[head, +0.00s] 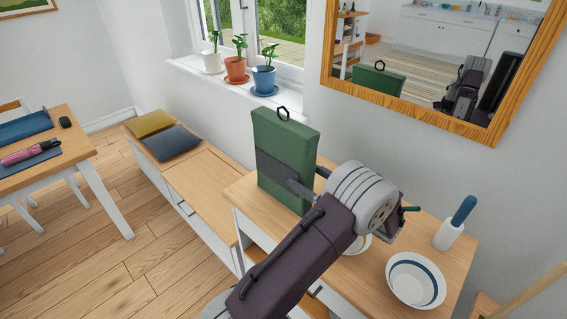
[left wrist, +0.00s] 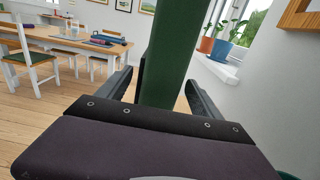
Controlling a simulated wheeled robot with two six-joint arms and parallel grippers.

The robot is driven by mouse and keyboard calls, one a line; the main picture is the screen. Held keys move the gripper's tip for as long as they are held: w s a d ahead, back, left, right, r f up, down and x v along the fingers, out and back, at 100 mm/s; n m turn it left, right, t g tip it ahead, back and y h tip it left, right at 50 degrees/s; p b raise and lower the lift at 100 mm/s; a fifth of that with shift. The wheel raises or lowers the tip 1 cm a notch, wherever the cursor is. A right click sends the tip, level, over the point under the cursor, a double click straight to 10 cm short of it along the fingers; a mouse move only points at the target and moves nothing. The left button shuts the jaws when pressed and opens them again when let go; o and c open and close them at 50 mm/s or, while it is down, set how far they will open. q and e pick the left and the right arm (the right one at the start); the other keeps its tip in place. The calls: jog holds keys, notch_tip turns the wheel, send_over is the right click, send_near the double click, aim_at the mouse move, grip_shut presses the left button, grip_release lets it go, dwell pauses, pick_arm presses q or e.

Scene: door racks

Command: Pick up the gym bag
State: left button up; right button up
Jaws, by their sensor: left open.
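The gym bag (head: 285,140) looks like an upright green block with a dark grey patch on its front and a black ring on top. It stands on a wooden-topped cabinet (head: 244,192) beneath the window side. My left gripper (head: 307,184) is at the bag's right side, its open jaws reaching toward it. The bag's lower part is hidden there by the gripper body. My right gripper is not in view.
A white bowl (head: 415,280) and a blue-handled white holder (head: 455,225) stand right of my arm. A mirror (head: 430,105) hangs above. Potted plants (head: 236,68) line the windowsill. A bench with cushions (head: 172,143) and a table (head: 55,160) are left.

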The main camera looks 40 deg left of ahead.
aim_at(292, 166)
pick_arm(q)
jog(key=a, duration=0.6)
jog(key=shift+w+a+r, duration=0.15)
jog(key=shift+w+r, duration=0.05)
jog(key=shift+w, duration=0.15)
grip_shut()
